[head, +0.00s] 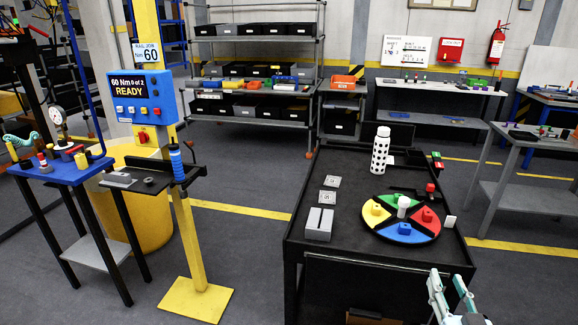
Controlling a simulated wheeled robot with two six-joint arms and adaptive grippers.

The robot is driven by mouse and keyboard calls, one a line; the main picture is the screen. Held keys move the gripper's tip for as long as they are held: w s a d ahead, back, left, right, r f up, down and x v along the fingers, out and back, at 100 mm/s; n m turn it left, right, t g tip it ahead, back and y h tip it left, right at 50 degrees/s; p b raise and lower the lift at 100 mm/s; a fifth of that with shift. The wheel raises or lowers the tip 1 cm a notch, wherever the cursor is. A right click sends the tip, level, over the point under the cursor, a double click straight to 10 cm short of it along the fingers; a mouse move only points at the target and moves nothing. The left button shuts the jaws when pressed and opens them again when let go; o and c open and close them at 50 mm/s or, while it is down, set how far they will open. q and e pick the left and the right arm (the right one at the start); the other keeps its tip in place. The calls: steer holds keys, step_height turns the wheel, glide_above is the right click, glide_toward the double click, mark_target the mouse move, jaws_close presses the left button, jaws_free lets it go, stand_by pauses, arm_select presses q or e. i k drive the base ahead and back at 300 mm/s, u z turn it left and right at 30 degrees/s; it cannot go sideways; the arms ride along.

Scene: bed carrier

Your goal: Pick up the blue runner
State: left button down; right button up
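The blue runner (405,229) appears to be the small blue block on the blue front sector of a round four-colour disc (381,234). The disc lies on the black-topped cart (328,255). A yellow block (376,209) and a red block (427,215) sit on their matching sectors, and a white piece (403,202) stands near the middle. My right gripper (449,281) is at the lower right, in front of the disc and apart from the blue runner. Its fingers are spread and nothing shows between them. My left gripper is out of view.
A white dotted bottle (380,150) stands behind the disc. A grey block (319,224) and two small plates lie on the cart's left side. The cart has a raised front edge.

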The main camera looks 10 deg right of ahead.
mark_target(175, 152)
steer(key=z, duration=0.35)
steer(key=i, duration=1.65)
steer(key=u, duration=2.65)
